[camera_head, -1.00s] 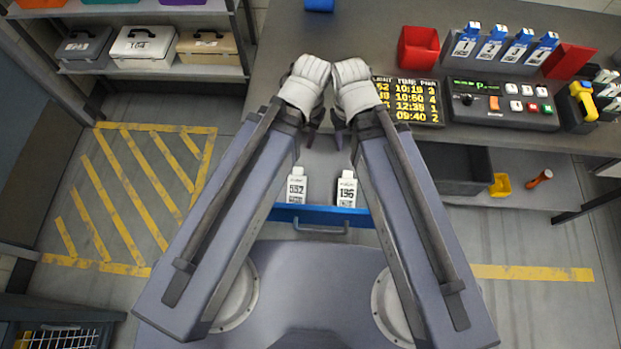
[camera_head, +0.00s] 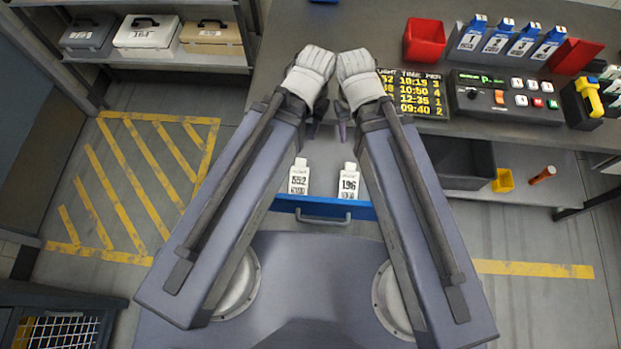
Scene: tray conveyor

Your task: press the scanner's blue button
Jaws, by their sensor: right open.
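No blue button can be made out in the camera_head view, and I cannot tell which device is the scanner. A dark control panel (camera_head: 465,104) with a green-lit display and several small coloured buttons, orange, white, red and green, stands on the counter at the right. My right gripper (camera_head: 342,132) is open and empty, left of the panel and well apart from it. My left gripper (camera_head: 312,130) is beside it, pointing down and away from the camera; its jaws are too small and dark to read.
A departure board (camera_head: 412,112) and a red bin (camera_head: 425,40) are on the counter (camera_head: 300,22). Blue-topped numbered holders (camera_head: 495,42) stand behind the panel, a yellow-handled device (camera_head: 590,98) to its right. A blue-fronted drawer (camera_head: 290,203) with two white bottles (camera_head: 299,180) lies between my arms.

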